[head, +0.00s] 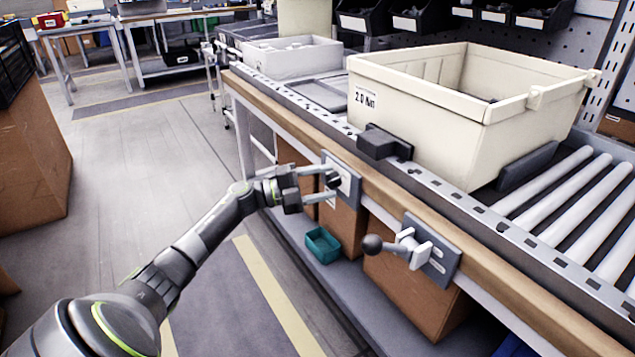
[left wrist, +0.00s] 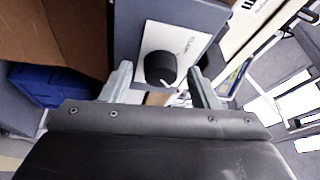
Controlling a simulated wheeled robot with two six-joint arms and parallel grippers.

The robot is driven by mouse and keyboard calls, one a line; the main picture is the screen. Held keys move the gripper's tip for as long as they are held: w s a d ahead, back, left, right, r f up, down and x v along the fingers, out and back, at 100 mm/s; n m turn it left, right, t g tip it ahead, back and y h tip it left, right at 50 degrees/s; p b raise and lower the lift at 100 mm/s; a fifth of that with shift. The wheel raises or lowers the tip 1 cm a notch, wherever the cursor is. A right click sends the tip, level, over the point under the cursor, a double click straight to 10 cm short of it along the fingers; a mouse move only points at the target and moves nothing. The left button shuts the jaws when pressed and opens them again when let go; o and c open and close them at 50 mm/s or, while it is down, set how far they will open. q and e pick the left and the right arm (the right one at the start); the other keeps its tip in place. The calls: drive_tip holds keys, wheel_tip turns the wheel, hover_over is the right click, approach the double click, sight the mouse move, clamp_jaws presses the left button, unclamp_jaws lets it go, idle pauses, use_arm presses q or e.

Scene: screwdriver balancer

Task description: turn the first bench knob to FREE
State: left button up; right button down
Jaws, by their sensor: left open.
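The bench knob (left wrist: 160,68) is a round black knob with a white pointer line. It sits on a white label plate (left wrist: 178,40) whose lettering is too small and turned to read. In the head view the knob (head: 333,181) shows as a dark stub on a plate on the bench's front edge, partly hidden by my fingers. My left gripper (head: 322,181) is open, its fingers pointing at the plate. In the left wrist view the fingers of the gripper (left wrist: 160,74) stand one on each side of the knob, with gaps; contact does not show. My right gripper is not in view.
A second bench plate with a ball-ended lever (head: 372,244) juts out to the right. A large cream bin (head: 420,98) stands on the conveyor above. A teal bin (head: 322,246) and cardboard boxes sit on the lower shelf.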

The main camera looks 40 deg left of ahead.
use_arm(q)
drive_tip(key=p+v, duration=0.1)
drive_tip(key=v, duration=1.6)
drive_tip(key=shift+s, duration=0.2)
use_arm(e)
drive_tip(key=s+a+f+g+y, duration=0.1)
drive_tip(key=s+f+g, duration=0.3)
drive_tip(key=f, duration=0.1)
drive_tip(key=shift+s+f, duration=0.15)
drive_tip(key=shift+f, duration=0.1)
use_arm(q)
drive_tip(key=shift+a, duration=0.1)
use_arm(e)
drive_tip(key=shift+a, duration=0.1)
